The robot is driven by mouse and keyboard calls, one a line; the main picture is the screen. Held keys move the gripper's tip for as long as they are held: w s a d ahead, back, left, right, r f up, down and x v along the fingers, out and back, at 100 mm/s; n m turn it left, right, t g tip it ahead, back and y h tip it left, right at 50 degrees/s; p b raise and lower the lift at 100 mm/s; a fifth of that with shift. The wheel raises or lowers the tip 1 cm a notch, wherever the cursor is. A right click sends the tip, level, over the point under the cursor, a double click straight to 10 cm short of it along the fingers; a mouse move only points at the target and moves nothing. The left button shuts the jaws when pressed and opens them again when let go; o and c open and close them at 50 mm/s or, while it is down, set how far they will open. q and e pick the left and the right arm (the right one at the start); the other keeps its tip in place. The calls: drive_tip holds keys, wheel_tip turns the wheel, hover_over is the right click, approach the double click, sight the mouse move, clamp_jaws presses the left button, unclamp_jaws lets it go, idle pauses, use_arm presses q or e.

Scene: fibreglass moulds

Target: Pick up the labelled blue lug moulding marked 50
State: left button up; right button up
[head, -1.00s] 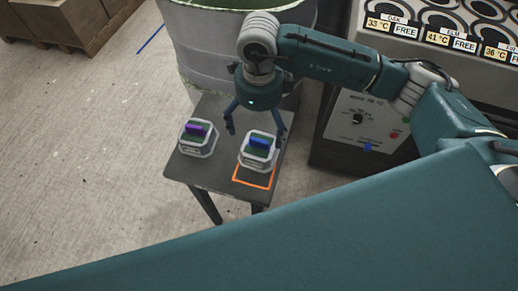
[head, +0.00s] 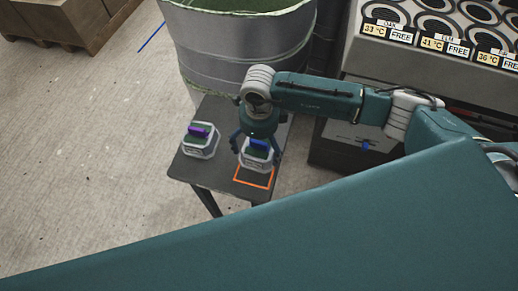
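The blue lug moulding (head: 258,157), a pale block with a green top and a blue lug, stands on the small dark table (head: 215,175), at the back of an orange outlined square (head: 254,184). Its marking is too small to read. My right gripper (head: 256,150) is low over it from above, with its fingers open on either side of the blue lug. I cannot tell whether the fingers touch it. A similar moulding with a purple lug (head: 200,140) stands to the left on the same table. My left gripper is not in view.
A large grey drum (head: 238,55) with a green inside stands right behind the table. A machine with several round ports and temperature labels (head: 430,45) is at the upper right. Brown boxes (head: 65,22) are at the upper left. The floor on the left is clear.

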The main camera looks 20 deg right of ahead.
drive_tip(key=c, duration=1.6)
drive_tip(key=shift+o, duration=0.2)
drive_tip(key=shift+r, duration=0.1)
